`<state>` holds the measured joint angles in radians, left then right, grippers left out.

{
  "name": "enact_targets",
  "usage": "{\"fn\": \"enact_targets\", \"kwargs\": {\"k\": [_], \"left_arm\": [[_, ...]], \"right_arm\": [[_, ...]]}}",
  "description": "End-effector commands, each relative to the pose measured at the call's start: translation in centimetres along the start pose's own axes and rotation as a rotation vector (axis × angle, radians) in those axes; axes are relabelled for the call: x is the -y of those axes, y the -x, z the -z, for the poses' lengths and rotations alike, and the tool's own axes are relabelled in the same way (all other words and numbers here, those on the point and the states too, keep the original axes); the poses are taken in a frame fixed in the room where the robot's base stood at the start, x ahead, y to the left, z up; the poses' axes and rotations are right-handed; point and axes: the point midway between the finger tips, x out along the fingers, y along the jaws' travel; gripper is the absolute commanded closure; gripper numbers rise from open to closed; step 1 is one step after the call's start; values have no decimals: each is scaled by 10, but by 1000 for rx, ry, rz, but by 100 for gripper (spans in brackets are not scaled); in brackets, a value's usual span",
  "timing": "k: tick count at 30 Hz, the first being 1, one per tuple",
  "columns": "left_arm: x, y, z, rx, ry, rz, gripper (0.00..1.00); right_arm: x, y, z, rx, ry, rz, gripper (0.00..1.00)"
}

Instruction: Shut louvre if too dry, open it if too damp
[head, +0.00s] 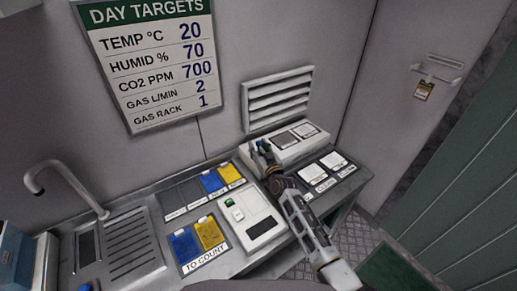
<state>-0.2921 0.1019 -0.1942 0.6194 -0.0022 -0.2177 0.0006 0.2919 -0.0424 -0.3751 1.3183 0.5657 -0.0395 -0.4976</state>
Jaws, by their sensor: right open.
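The louvre (278,98) is a grey slatted vent on the back wall. Its slats show, but I cannot tell how far open they stand. The target board (152,62) on the wall reads HUMID % 70. A white box (311,142) with two grey panels on top stands on the bench below the louvre. My right gripper (262,148) is open, at the left end of this box and partly hiding it. I cannot tell whether it touches the box. No humidity reading is legible. My left gripper is not in view.
A white device (262,228) with a dark window stands on the bench. Blue and yellow pieces lie by the TO COUNT label (206,257). A tap (62,186) rises at the left. Labelled white cards (325,168) lie at the right end. A tag (424,91) hangs on the right wall.

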Motion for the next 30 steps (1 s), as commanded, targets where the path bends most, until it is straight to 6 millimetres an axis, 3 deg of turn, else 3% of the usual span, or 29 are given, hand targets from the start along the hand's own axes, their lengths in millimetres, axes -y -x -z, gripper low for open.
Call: {"fn": "enact_targets", "kwargs": {"k": [11, 21, 30], "left_arm": [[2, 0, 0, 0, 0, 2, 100], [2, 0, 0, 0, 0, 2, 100], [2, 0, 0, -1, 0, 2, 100]], "right_arm": [[0, -2, 0, 0, 0, 0, 58], [0, -2, 0, 0, 0, 0, 99], [0, -2, 0, 1, 0, 0, 100]]}}
